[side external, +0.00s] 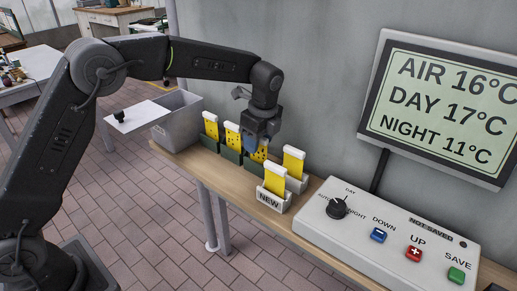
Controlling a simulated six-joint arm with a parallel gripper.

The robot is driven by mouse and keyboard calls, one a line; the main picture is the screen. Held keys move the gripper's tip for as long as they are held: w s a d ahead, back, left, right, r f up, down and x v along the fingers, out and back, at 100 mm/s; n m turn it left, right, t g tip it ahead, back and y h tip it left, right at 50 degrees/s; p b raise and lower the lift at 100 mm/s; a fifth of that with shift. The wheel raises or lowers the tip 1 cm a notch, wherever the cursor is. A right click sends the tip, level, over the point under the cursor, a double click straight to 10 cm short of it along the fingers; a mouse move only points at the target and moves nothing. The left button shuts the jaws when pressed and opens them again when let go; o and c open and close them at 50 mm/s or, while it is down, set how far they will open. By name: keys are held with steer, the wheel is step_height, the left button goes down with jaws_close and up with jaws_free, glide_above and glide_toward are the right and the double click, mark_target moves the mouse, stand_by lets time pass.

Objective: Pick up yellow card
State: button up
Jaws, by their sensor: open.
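Several yellow cards with white tops stand upright in holders on the wooden shelf. One yellow card (275,183) is in the white holder marked NEW (271,200). Another yellow card (292,163) stands behind it in a pale holder. Two spotted yellow cards, one at the far left (211,129) and one beside it (232,138), stand in dark green holders (231,155). A further spotted yellow card (259,153) is partly hidden by my gripper (257,146). My gripper points down over that card and is open. Whether its fingers straddle the card cannot be told.
A grey bin (178,122) stands at the shelf's left end, beside a white panel (138,116). A control box (385,228) with a knob and buttons sits at the right, below a wall display (440,105). The wall is close behind the cards.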

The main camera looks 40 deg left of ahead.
steer(key=shift+a+f, duration=0.1)
steer(key=shift+f, duration=0.4)
jaws_close()
steer(key=shift+r, duration=0.1)
